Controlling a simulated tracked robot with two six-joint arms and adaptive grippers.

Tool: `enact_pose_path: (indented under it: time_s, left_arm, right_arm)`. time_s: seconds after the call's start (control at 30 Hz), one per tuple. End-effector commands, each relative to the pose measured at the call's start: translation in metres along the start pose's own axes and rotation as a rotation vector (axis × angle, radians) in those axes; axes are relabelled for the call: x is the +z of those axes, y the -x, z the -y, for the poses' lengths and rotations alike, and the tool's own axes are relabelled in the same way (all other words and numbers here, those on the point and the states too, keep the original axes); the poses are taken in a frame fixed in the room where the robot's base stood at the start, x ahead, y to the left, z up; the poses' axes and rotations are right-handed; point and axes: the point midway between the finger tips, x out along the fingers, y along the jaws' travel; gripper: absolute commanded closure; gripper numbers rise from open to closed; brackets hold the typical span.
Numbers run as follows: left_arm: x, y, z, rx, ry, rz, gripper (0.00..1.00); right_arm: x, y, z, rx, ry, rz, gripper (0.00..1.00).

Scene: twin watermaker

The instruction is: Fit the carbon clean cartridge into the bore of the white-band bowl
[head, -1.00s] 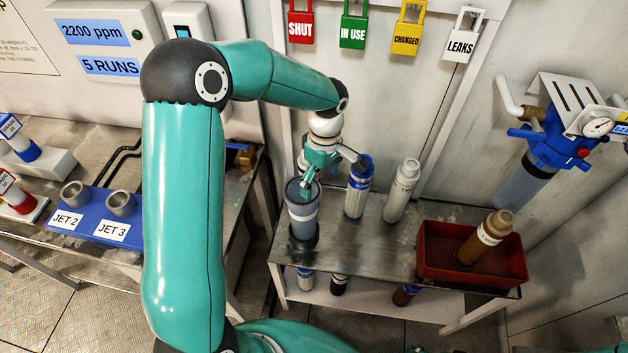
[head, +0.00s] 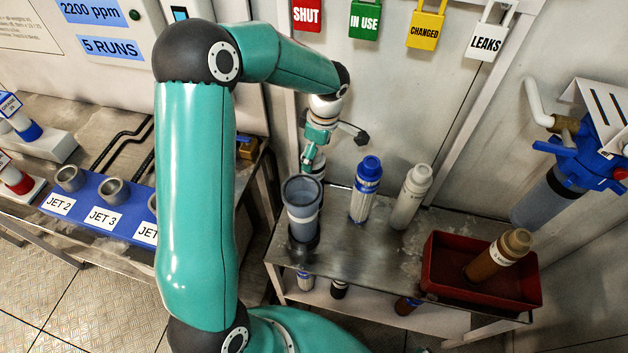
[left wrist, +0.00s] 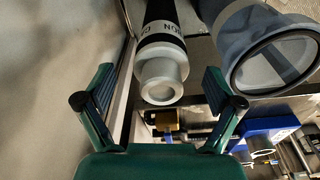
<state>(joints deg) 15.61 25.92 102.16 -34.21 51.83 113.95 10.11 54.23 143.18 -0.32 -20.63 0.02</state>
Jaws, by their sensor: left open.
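The bowl with a pale band (head: 303,222) stands upright at the left end of the metal bench. Its mouth is open and looks empty; it also shows in the left wrist view (left wrist: 262,40). My left gripper (head: 312,163) is open, just behind the bowl's rim. In the left wrist view a cartridge with a white end and black band (left wrist: 161,70), partly lettered like "carbon", lies ahead between the open fingers (left wrist: 160,105), with no visible contact. It stands beside the bowl; in the head view I cannot make it out behind bowl and gripper. My right gripper is not in view.
A blue-capped cartridge (head: 364,192) and a pale grey one (head: 410,197) stand right of the bowl. A red tray (head: 440,262) holds a brown cartridge (head: 500,255). Several more stand on the lower shelf. The wall is close behind the bench. A blue jet block (head: 88,205) is left.

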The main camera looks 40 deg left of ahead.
Motion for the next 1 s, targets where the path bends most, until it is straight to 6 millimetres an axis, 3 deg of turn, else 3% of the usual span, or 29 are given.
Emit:
enact_pose_path:
  time_s: [0.17, 0.5, 0.8, 0.83, 1.0]
  left_arm:
    - [0.0, -0.01, 0.0, -0.002, 0.0, 0.0, 0.07]
    - [-0.001, -0.055, 0.001, -0.003, 0.001, 0.0, 0.07]
    - [-0.001, -0.061, 0.001, 0.0, 0.001, 0.001, 0.07]
    - [-0.001, -0.061, 0.001, -0.001, 0.001, 0.001, 0.09]
    - [-0.001, -0.061, 0.001, -0.001, 0.001, 0.001, 0.37]
  right_arm:
    - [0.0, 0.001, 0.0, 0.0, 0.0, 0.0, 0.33]
    - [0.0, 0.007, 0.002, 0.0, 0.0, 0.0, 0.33]
    - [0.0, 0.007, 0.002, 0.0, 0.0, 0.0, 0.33]
    - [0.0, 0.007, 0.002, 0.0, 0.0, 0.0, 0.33]
    - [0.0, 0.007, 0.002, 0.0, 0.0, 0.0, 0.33]
